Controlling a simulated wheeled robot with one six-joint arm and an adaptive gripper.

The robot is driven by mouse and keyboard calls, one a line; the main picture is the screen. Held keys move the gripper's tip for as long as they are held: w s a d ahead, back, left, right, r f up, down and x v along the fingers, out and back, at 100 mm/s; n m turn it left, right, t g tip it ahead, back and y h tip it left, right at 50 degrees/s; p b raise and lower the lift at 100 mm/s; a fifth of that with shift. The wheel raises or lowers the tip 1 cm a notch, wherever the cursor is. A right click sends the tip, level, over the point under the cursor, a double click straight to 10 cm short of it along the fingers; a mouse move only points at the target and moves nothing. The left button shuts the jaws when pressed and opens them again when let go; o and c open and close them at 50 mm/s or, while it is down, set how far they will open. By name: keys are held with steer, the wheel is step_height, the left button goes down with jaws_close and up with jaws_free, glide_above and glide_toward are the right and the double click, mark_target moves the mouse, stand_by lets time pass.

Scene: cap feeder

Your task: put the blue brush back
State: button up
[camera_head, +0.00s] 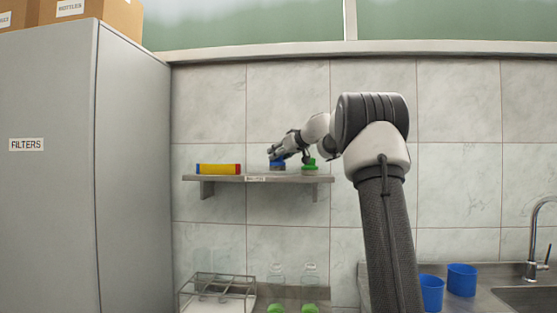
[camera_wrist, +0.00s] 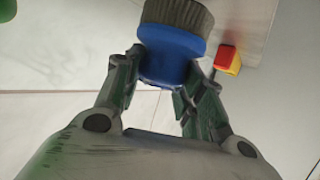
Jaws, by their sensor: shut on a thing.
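The blue brush (camera_wrist: 172,48) has a blue body and a grey-brown bristle end. In the head view the blue brush (camera_head: 277,162) is at the wall shelf (camera_head: 225,180), with its bristle end down at the shelf top. I cannot tell whether it touches the shelf. My gripper (camera_wrist: 160,75) is shut on the blue body, one finger on each side. In the head view my gripper (camera_head: 276,154) reaches the brush from the upper right and partly hides it.
A green brush (camera_head: 309,167) stands close to the right on the shelf. A yellow, red and blue block (camera_head: 218,169) lies to the left. A grey cabinet (camera_head: 60,180) stands at left. Below are a wire rack (camera_head: 215,290), glass jars and blue cups (camera_head: 462,280).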

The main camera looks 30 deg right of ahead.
steer(key=shift+f, duration=0.7)
steer(key=o, duration=1)
steer(key=shift+f, duration=0.1)
steer(key=shift+f, duration=0.1)
